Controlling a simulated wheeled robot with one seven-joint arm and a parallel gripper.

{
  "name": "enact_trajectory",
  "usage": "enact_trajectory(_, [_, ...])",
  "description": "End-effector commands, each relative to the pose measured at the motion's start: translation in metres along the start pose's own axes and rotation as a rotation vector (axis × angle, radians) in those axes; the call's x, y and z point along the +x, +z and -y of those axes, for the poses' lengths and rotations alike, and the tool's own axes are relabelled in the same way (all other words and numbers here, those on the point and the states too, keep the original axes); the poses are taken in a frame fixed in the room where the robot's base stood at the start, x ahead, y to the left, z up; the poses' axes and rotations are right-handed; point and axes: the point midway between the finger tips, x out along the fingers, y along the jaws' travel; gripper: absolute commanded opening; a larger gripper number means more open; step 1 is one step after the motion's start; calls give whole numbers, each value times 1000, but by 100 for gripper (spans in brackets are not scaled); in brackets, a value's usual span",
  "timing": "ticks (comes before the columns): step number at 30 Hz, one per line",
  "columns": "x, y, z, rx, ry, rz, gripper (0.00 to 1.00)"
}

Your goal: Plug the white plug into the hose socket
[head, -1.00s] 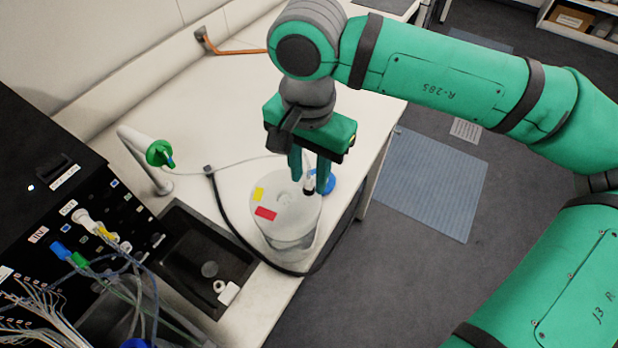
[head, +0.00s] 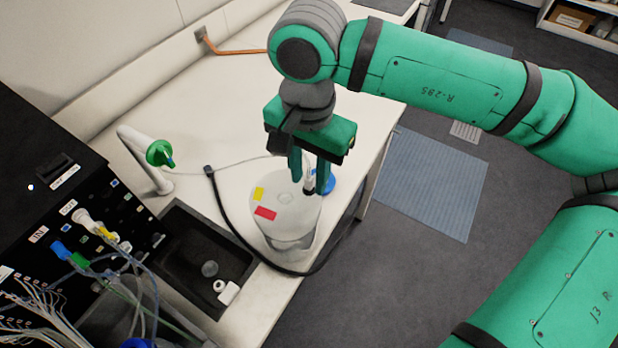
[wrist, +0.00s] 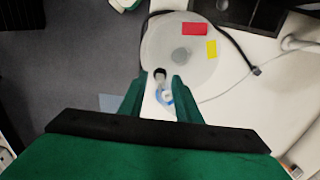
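A thin pale tube (head: 235,162) runs from near the gripper towards a white spout with a green fitting (head: 160,153). A white connector (head: 82,217) sits on the black panel at left. I cannot tell which part is the hose socket.
A blue round part (head: 329,181) is beside the right finger. A thick black hose (head: 230,225) curves around the container. A dark sink (head: 205,255) with small white pieces lies left of it. The bench (head: 235,110) behind is mostly clear.

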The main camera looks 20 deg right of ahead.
Motion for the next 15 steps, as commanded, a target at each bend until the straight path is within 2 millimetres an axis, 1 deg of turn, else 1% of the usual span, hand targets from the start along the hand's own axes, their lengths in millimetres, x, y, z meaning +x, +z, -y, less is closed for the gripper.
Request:
enact_trajectory(6, [0,0,0,0,0,0,30])
enact_trajectory(7, [0,0,0,0,0,0,28])
enact_trajectory(10, [0,0,0,0,0,0,4])
enact_trajectory(11, [0,0,0,0,0,0,0])
enact_trajectory(15, [0,0,0,0,0,0,0])
